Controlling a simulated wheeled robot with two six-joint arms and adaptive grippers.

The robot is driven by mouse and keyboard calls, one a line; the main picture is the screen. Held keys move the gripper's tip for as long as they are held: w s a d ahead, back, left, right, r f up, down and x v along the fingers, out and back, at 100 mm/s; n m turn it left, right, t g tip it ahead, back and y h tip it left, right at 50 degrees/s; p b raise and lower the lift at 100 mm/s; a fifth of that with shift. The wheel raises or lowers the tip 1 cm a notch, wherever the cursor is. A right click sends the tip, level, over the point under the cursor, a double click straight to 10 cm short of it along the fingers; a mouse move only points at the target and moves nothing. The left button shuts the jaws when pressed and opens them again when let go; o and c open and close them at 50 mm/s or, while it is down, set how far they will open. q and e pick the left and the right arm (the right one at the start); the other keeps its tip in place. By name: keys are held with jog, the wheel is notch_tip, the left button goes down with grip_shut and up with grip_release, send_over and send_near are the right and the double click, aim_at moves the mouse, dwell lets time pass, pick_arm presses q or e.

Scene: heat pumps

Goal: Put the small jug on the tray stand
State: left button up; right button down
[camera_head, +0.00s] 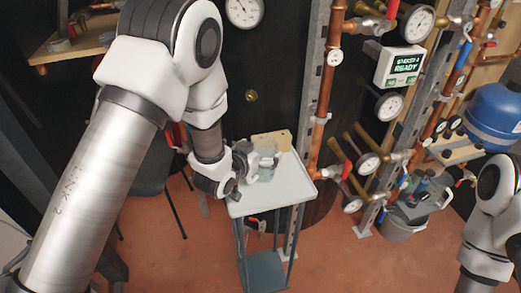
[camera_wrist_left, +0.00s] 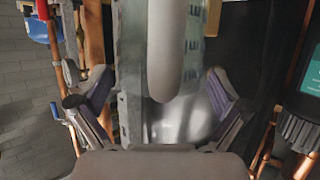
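The small jug (camera_head: 266,172) is pale and translucent. It stands upright on the white top of the tray stand (camera_head: 297,186), towards the left of it. My left gripper (camera_head: 247,164) is at the jug's left side, just over the tray's edge. In the left wrist view the gripper's two fingers (camera_wrist_left: 163,105) are spread wide, with the jug's grey handle (camera_wrist_left: 168,50) between them and a gap on each side. The jug's clear, marked body (camera_wrist_left: 195,35) lies behind the handle. My right arm shows at the right edge, but its gripper is out of view.
Copper pipes (camera_head: 322,90) with gauges and red-handled valves rise just behind and right of the tray. A grey bucket (camera_head: 405,215) stands on the floor at right, and a blue tank (camera_head: 495,115) is beyond it. A dark chair (camera_head: 150,170) is at left. The tray's front is clear.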

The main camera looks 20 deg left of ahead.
pick_arm(q)
jog(key=shift+r, duration=0.2)
jog(key=p+v, duration=0.5)
jog(key=v, duration=0.7)
jog(key=s+a+f+n+g+y, duration=0.1)
jog(key=s+f+g, duration=0.4)
jog(key=f, duration=0.4)
jog(key=s+a+f+n+g+y, duration=0.1)
jog(key=s+a+f+g, duration=0.15)
jog(key=s+f, duration=0.6)
jog(key=s+f+g, duration=0.6)
jog(key=s+f, duration=0.1)
jog(key=s, duration=0.5)
jog(key=shift+a+n+y, duration=0.3)
